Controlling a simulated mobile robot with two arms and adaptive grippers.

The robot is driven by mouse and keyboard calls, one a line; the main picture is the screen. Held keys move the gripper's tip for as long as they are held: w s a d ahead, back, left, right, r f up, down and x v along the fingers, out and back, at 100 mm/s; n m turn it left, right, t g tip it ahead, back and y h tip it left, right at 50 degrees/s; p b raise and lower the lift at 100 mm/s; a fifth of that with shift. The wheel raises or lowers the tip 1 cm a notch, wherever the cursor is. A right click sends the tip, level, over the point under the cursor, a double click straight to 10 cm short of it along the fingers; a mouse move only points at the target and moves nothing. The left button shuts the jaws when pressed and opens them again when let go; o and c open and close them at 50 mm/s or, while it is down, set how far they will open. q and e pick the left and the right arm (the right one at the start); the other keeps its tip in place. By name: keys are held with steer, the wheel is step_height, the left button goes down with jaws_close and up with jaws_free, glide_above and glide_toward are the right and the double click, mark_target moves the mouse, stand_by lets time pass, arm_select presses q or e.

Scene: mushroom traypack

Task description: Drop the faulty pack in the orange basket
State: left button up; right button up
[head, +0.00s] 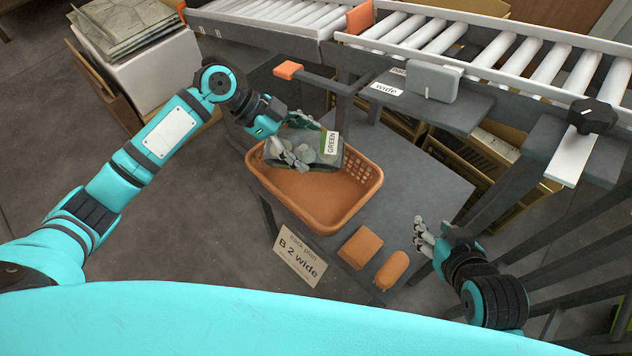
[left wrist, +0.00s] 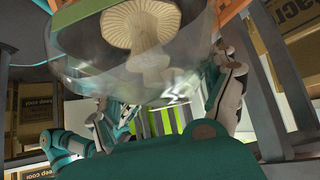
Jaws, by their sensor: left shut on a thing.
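My left gripper (head: 305,138) is shut on the faulty pack (head: 327,157), a clear pack with a white "GREEN" label and a green edge. The pack is held over the far part of the orange basket (head: 318,215). In the left wrist view the pack (left wrist: 150,75) is see-through, with pale mushrooms inside, and the fingers are on both sides of it. The head view does not show clearly whether the pack touches the basket rim. The visible basket floor is bare. My right gripper (head: 424,237) is empty and open, right of the basket.
The basket stands on a grey table (head: 425,190). An orange block (head: 360,247) and an orange rounded piece (head: 392,270) lie in front of it. A "B 2 wide" sign (head: 300,257) hangs at the front. A roller conveyor (head: 480,50) and a grey device (head: 432,81) are behind.

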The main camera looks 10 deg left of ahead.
arm_select(q)
steer(key=o, duration=1)
steer(key=v, duration=1.2)
steer(key=shift+f, duration=0.1)
